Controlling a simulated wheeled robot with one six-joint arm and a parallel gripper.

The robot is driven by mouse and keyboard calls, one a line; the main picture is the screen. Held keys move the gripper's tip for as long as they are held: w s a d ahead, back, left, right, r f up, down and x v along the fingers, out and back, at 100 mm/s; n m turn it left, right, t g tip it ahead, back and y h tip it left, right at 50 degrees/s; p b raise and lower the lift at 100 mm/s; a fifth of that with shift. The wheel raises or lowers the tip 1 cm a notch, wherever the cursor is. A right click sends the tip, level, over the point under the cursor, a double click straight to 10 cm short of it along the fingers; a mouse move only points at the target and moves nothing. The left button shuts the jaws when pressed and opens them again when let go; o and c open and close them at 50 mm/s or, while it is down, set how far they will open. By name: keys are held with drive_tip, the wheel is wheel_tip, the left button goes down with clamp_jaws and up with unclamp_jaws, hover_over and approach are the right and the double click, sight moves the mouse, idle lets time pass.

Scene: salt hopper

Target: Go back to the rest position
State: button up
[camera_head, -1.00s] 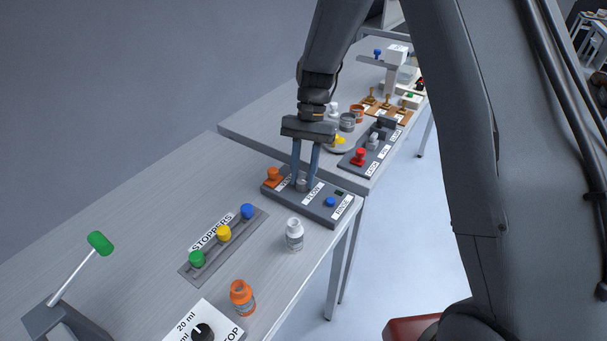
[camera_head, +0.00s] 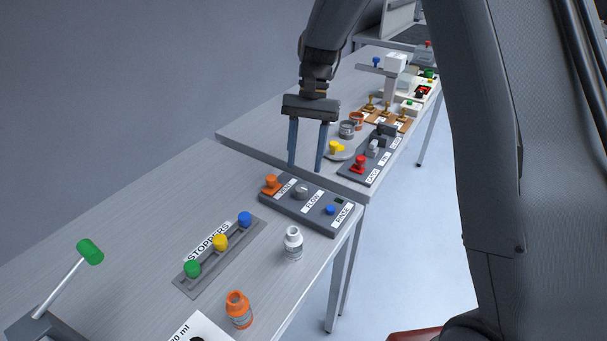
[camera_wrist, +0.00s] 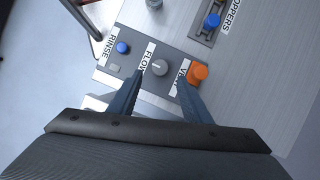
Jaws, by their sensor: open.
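My gripper (camera_head: 306,168) is open and empty, hanging above the dark panel (camera_head: 283,201) labelled FLOW and RINSE. The panel carries a grey FLOW knob (camera_head: 301,192), an orange knob (camera_head: 271,184) and a blue button (camera_head: 331,210). In the wrist view the spread fingers (camera_wrist: 160,83) point toward the panel, with the grey FLOW knob (camera_wrist: 159,68) between their tips in the picture. The orange knob (camera_wrist: 198,74) shows beside the right finger. The fingers look clear of the knobs.
A stoppers rack (camera_head: 186,284) holds green, yellow and blue stoppers. A green-ended lever (camera_head: 90,251) rises at left. The second table bears a dark panel with a red knob (camera_head: 359,164) and several small items.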

drive_tip(key=shift+w+d+r, duration=0.1)
drive_tip(key=shift+w+r, duration=0.1)
drive_tip(key=shift+r, duration=0.4)
drive_tip(key=s+d+f+n+t, duration=0.1)
drive_tip(key=s+d+n+t, duration=0.1)
drive_tip(key=s+d, duration=0.5)
drive_tip(key=s+d+f+n+t+h, duration=0.1)
drive_tip(key=s+d+n+t, duration=0.1)
drive_tip(key=s+d, duration=0.4)
drive_tip(key=s+t, duration=0.1)
drive_tip(key=s, duration=0.4)
drive_tip(key=shift+s+d+h, duration=0.3)
drive_tip(key=shift+s+d, duration=0.05)
drive_tip(key=shift+s, duration=0.05)
